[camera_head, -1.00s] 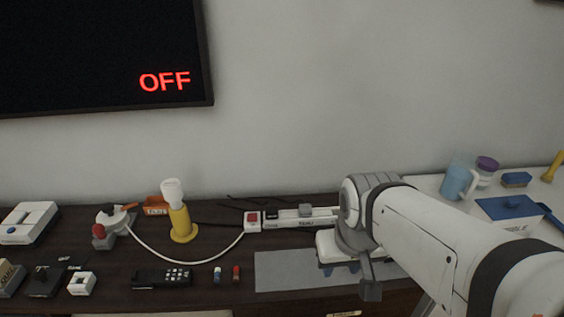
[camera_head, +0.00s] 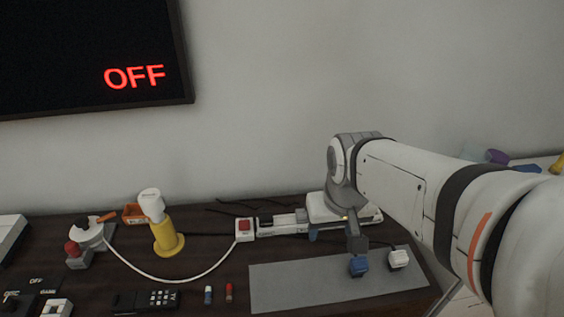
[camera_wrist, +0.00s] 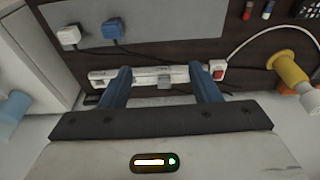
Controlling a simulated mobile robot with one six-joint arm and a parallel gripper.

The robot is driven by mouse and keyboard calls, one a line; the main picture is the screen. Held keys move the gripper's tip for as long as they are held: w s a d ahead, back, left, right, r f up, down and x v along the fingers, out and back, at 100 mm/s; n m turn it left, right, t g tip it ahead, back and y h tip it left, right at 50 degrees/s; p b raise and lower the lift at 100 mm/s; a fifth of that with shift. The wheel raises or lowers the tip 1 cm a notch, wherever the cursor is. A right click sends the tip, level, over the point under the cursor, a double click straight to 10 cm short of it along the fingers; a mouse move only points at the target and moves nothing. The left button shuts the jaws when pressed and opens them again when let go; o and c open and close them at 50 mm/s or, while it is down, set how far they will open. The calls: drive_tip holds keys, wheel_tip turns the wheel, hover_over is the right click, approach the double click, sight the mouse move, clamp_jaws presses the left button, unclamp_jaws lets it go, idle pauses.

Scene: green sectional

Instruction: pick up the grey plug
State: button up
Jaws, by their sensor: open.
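The grey plug (camera_wrist: 165,82) sits on the white power strip (camera_wrist: 140,76) in the wrist view, between my two blue fingers and seemingly a little beyond the tips. In the head view the grey plug (camera_head: 301,215) shows on the strip (camera_head: 275,228), just left of my gripper (camera_head: 325,230). My gripper (camera_wrist: 161,72) is open and empty, with one finger on each side of the plug in the wrist picture. I cannot tell its height above the strip.
A blue plug (camera_head: 358,267) and a white plug (camera_head: 399,259) lie on the grey mat (camera_head: 290,288). A red switch (camera_head: 244,228) ends the strip, with a white cable leading to it. A yellow lamp-like stand (camera_head: 167,238) is left. The monitor (camera_head: 90,50) reads OFF.

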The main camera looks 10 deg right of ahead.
drive_tip(key=shift+o, duration=0.8)
drive_tip(key=w+f+g, duration=0.1)
drive_tip(key=w+f, duration=0.2)
drive_tip(key=w, duration=0.9)
drive_tip(key=shift+w+d, duration=0.15)
drive_tip(key=shift+w, duration=0.25)
drive_tip(key=g, duration=0.1)
hover_over(302, 208)
wheel_tip(302, 208, down, 12)
drive_tip(key=shift+w+r+b, duration=0.15)
drive_tip(key=shift+b, duration=0.15)
wheel_tip(302, 208, down, 7)
drive_tip(key=shift+f+p, duration=0.1)
drive_tip(key=shift+p, duration=0.2)
drive_tip(key=shift+f, duration=0.35)
drive_tip(key=c, duration=1.1)
